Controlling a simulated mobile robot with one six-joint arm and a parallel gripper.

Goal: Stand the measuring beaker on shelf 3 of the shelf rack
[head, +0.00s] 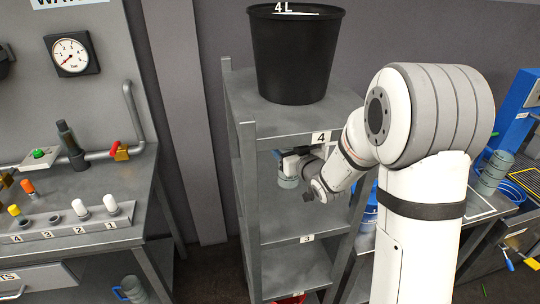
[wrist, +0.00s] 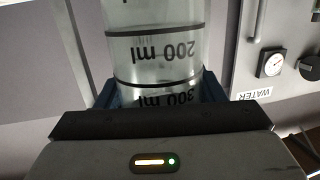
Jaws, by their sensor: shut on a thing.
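The measuring beaker (wrist: 155,60) is clear with black 200 ml and 300 ml marks. My gripper (wrist: 158,92) is shut on it, its blue jaws on either side. The marks and the wall sign both appear inverted in the wrist view, so the beaker looks upright. In the head view the beaker's lower part (head: 288,182) shows below my gripper (head: 284,158), between the shelf 4 board and shelf 3 (head: 290,226) of the grey shelf rack (head: 249,190). The beaker is above shelf 3, apart from it. My arm hides part of the rack's right side.
A black 4 L bucket (head: 297,55) stands on shelf 4 (head: 262,118), above my gripper. The visible part of shelf 3 is clear. A bench with plugs (head: 65,225) stands left, and a table with a grey mug (head: 494,172) right.

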